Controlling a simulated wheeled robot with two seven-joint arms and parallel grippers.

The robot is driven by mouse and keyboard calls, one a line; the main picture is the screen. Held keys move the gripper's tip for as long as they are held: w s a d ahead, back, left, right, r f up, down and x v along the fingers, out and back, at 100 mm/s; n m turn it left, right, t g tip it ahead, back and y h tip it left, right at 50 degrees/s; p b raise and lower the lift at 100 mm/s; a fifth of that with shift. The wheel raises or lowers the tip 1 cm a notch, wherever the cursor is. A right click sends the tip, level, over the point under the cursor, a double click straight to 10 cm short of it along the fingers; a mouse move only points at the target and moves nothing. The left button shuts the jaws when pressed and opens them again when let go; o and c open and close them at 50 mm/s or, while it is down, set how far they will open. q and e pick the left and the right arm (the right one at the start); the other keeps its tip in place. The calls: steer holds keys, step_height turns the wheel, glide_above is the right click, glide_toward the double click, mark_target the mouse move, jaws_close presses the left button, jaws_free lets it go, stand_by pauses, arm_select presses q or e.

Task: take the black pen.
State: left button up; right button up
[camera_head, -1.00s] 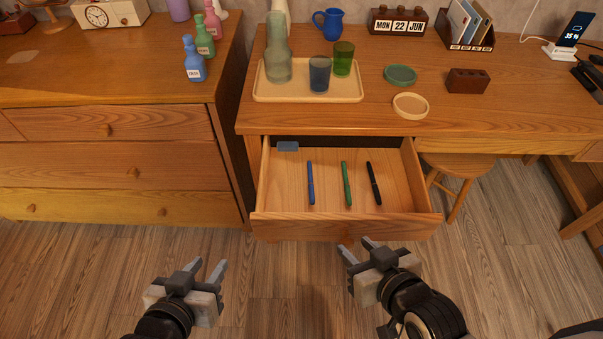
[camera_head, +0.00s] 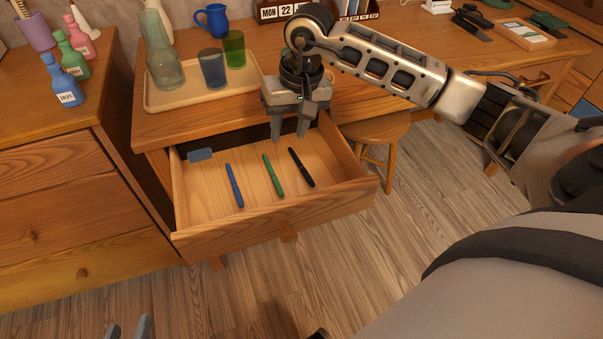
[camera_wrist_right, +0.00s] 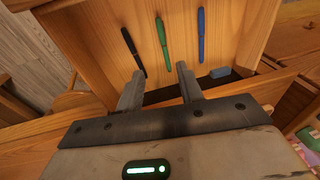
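The black pen (camera_head: 301,167) lies in the open drawer (camera_head: 215,196), the rightmost of three pens there. In the right wrist view the black pen (camera_wrist_right: 133,50) lies beyond the left fingertip. My right gripper (camera_head: 288,136) is above the back of the drawer, fingers pointing down. It is open and empty, and its fingers (camera_wrist_right: 158,80) are apart in the wrist view. It does not touch the pen. My left gripper (camera_head: 129,328) shows only its fingertips at the bottom edge, apart.
A green pen (camera_head: 273,176) and a blue pen (camera_head: 234,186) lie beside the black one. A blue block (camera_head: 200,155) is in the drawer's back corner. A tray (camera_head: 180,97) with glasses stands on the desk above. A stool (camera_head: 375,132) stands right of the drawer.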

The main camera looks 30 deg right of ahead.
steer(key=d+h, duration=0.2)
steer(key=d, duration=0.2)
steer(key=b, duration=0.1)
glide_above(301, 165)
steer(key=shift+n, duration=0.3)
steer(key=f, duration=0.8)
steer(key=shift+s+a+f, duration=0.2)
steer(key=shift+s+f, duration=0.1)
steer(key=shift+s, duration=0.1)
steer(key=shift+w+d+f+b, duration=0.1)
steer(key=shift+w+f+b, duration=0.05)
steer(key=shift+f, duration=1.35)
steer(key=shift+w+d+f+b, duration=0.1)
steer(key=shift+w+f+b, duration=0.05)
steer(key=shift+f, duration=1.3)
jaws_close()
